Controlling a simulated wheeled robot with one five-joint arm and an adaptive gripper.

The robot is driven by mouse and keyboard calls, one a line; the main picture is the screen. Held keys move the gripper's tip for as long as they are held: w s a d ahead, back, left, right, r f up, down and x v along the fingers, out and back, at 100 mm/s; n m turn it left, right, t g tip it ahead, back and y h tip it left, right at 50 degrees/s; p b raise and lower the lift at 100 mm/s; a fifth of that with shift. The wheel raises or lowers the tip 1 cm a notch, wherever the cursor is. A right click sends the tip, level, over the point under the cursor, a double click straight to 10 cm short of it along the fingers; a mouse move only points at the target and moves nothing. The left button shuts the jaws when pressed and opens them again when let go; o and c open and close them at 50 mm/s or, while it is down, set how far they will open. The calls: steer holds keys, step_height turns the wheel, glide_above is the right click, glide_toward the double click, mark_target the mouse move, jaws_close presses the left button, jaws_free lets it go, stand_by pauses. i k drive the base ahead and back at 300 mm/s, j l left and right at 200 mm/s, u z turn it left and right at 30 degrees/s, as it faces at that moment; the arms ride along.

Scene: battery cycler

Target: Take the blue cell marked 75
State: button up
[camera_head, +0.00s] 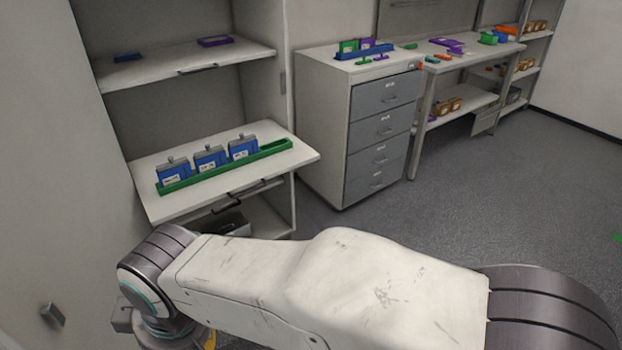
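Three blue cells stand upright in a row in a green tray (225,168) on the pulled-out white shelf at the left: a left one (173,172), a middle one (210,159) and a right one (243,148). Each has a white label on its front, but the writing is too small to read, so I cannot tell which is marked 75. The right end of the tray is empty. My arm crosses the lower part of the view, in front of and below the shelf. My gripper is not visible; the arm's far end runs down at the lower left.
The white shelf (299,157) juts out of a cabinet with a handle at its front. A higher shelf (185,62) holds small items. A grey drawer cabinet (380,128) stands right of it, with a workbench (460,62) beyond. The floor (480,200) at the right is clear.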

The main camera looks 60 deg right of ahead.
mark_target(215, 161)
steer(key=z, duration=1.7)
